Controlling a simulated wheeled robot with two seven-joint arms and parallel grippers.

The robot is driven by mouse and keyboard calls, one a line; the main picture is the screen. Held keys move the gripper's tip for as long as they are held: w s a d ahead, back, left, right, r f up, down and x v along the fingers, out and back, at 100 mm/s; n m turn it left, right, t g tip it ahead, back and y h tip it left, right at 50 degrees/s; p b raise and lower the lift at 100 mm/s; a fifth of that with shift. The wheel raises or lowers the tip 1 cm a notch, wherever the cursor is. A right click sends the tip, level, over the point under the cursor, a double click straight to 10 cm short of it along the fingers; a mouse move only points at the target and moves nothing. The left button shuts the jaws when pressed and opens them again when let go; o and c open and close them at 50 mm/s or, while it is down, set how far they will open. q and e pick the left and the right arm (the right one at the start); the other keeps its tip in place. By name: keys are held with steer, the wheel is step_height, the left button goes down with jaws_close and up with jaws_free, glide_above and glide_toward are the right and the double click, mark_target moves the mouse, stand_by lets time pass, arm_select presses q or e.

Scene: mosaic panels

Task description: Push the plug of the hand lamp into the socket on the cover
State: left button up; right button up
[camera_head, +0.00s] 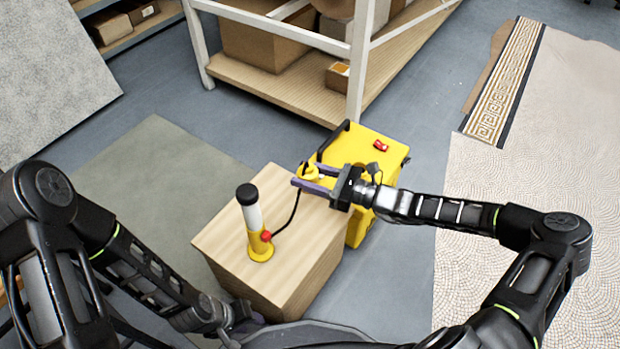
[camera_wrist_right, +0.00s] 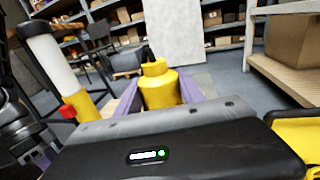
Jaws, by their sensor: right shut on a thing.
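The hand lamp (camera_head: 253,226) stands upright on a wooden block, with a yellow base, white tube and black cap. It also shows at the left in the right wrist view (camera_wrist_right: 50,62). A black cable runs from its red fitting to the yellow plug (camera_head: 308,170). My right gripper (camera_head: 307,180) is shut on the plug, which stands between its purple fingers in the right wrist view (camera_wrist_right: 160,86). The yellow cover (camera_head: 358,148) lies just beyond, with a black round part (camera_head: 380,145), perhaps the socket. My left gripper (camera_head: 250,324) is low at the bottom, mostly hidden.
The wooden block (camera_head: 278,262) has bare top around the lamp. The cover carries a red switch (camera_head: 380,145) and a black handle (camera_head: 331,142). A shelf rack (camera_head: 280,87) with cartons stands behind. Patterned mosaic panels (camera_head: 545,150) lie at the right.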

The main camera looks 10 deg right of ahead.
steer(key=w+d+f+m+t+h, duration=0.2)
steer(key=w+d+m+t+h, duration=0.1)
steer(key=d, duration=0.6)
steer(key=w+d+f+m+t+h, duration=0.3)
steer(key=w+d+h, duration=0.4)
steer(key=w+d, duration=0.3)
steer(key=shift+w+f+m+t, duration=0.3)
steer(key=shift+m+t, duration=0.5)
steer(key=shift+m, duration=0.4)
steer(key=shift+f+b, duration=1.1)
steer(key=shift+f, duration=1.4)
steer(key=shift+p, duration=0.7)
